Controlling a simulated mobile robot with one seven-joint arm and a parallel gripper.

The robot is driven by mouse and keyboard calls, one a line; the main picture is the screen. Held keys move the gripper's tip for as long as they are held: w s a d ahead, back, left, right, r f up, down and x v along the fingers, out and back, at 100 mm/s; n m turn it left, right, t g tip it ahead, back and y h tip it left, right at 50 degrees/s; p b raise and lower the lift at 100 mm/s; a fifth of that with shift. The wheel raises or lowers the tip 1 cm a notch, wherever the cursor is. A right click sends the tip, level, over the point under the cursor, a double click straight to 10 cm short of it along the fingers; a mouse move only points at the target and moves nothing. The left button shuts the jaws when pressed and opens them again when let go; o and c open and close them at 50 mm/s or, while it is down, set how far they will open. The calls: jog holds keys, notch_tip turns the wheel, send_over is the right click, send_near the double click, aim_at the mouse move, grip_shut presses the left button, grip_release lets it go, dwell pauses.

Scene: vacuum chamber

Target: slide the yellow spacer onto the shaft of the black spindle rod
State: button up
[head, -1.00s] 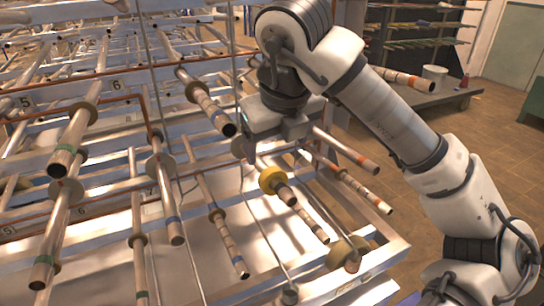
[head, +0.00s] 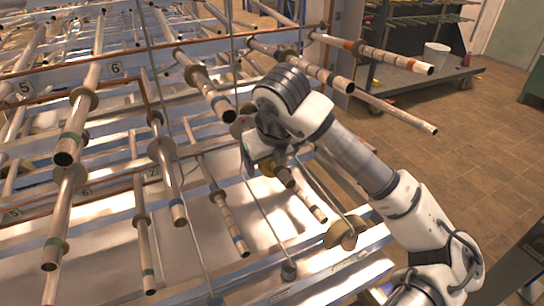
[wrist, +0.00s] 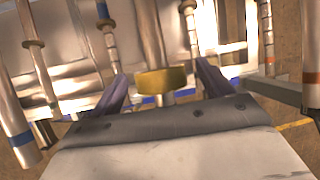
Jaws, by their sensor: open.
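The yellow spacer (head: 267,169) shows in the head view just below my gripper (head: 260,160), partly hidden by it, around a tan tube. In the wrist view the yellow spacer (wrist: 165,80) is centred between the two dark fingers of my gripper (wrist: 160,76). The fingers are open, one to each side of it, with gaps visible; nothing is held. I cannot single out the black spindle rod for certain. A thin rod with a dark end (head: 289,270) stands in front, below and right of my gripper.
Many banded tubes with flanges (head: 211,94) jut from the rack, close around my arm. A tan-yellow disc (head: 341,236) sits on a tube at lower right. A cart with a white bucket (head: 435,57) stands at the back right.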

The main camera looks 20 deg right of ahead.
aim_at(245, 128)
jog(key=c, duration=1.1)
jog(key=shift+w+a+f+b, duration=0.1)
jog(key=shift+w+a+b, duration=0.2)
jog(key=shift+w, duration=0.95)
jog(key=shift+w+a+f+b, duration=0.2)
jog(key=shift+w+b, duration=0.25)
jog(key=shift+w, duration=0.8)
jog(key=shift+w+a+f+b, duration=0.1)
jog(key=shift+w+a+b, duration=0.2)
jog(key=shift+w, duration=0.95)
jog(key=shift+c, duration=0.2)
jog(key=shift+w+a, duration=0.15)
jog(key=shift+w, duration=1)
jog(key=shift+w+a+f, duration=0.1)
jog(key=shift+w+a, duration=0.05)
jog(key=shift+w, duration=0.65)
jog(key=shift+w+a+f, duration=0.1)
jog(key=shift+w+a, duration=0.1)
jog(key=shift+w, duration=0.65)
jog(key=shift+w+a+f, duration=0.1)
jog(key=shift+w+a, duration=0.05)
jog(key=shift+w, duration=0.65)
jog(key=o, duration=1.1)
jog(key=shift+o, duration=0.2)
